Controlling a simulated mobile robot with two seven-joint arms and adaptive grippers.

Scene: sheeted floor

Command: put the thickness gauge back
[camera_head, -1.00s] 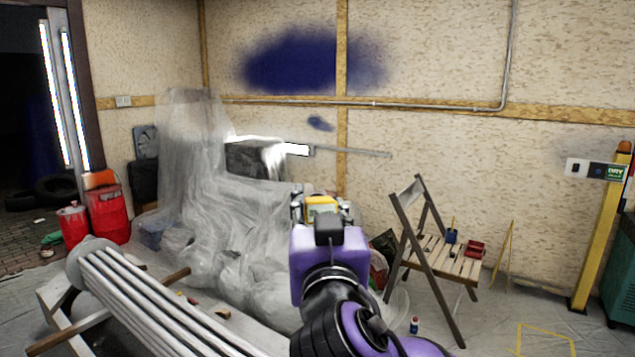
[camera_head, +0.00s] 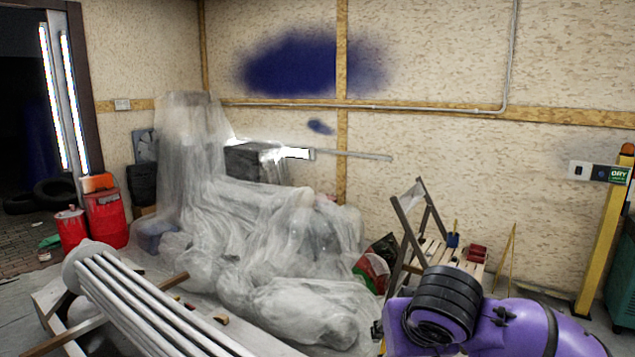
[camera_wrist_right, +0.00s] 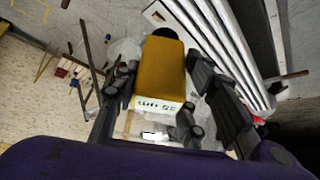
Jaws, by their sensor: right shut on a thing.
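The thickness gauge is a yellow block (camera_wrist_right: 160,72) with a dark rounded end and a pale edge with dark print. In the right wrist view it sits between the fingers of my right gripper (camera_wrist_right: 162,92), which is shut on it. In the head view my right arm comes in at the lower right, and the gripper and gauge are mostly hidden or out of frame there. My left gripper is in neither view.
A yellow post (camera_head: 601,240) is at the right. White pipes (camera_head: 150,300) lie on a bench at the lower left. Plastic sheeting (camera_head: 255,230) covers things at the wall.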

